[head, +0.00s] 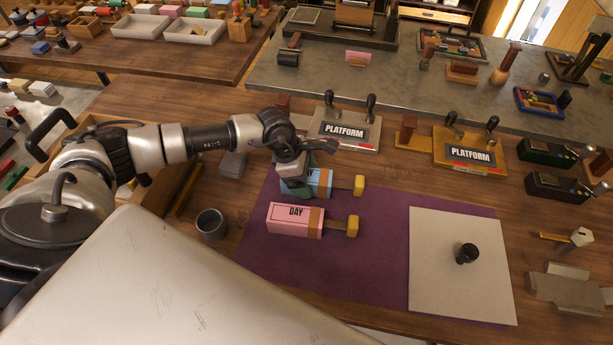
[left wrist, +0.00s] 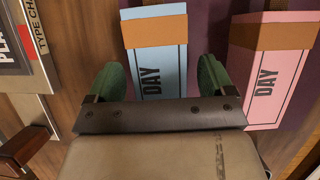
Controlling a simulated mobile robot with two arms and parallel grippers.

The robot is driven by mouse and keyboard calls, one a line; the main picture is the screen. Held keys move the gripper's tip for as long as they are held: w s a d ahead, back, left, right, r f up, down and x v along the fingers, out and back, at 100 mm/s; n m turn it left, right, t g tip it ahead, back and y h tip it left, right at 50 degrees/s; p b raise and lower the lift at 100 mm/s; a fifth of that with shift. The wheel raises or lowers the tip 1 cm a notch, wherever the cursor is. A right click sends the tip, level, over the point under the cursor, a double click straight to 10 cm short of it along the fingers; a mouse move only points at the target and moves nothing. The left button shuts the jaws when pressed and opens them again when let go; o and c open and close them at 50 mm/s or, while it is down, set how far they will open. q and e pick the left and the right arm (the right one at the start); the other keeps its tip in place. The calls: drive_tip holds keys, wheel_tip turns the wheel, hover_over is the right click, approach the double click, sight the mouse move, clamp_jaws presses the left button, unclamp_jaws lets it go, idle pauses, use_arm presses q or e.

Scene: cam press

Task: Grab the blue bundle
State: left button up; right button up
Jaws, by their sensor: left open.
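The blue bundle (head: 321,180), with a tan band, lies on the purple mat (head: 375,262). In the left wrist view the blue bundle (left wrist: 156,65) reads "DAY". My left gripper (head: 296,187) is open over its left end. In the left wrist view the green fingers of my left gripper (left wrist: 159,78) stand one on either side of the bundle, apart from it or nearly so. Contact cannot be told. My right gripper is not in view.
A pink "DAY" bundle (head: 294,219) lies close beside the blue one and also shows in the left wrist view (left wrist: 267,78). Two "PLATFORM" stands (head: 345,130) (head: 470,152) are behind. A dark cup (head: 211,224) stands left; a pale board (head: 440,285) with a black knob lies right.

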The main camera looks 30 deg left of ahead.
use_arm(q)
drive_tip(key=shift+w+d+f, duration=0.1)
drive_tip(key=shift+d+f, duration=0.05)
drive_tip(key=shift+f, duration=0.25)
drive_tip(key=shift+f+b, duration=0.25)
drive_tip(key=shift+b, duration=0.2)
drive_tip(key=shift+c, duration=0.2)
drive_tip(key=c, duration=1.1)
drive_tip(key=shift+r, duration=0.1)
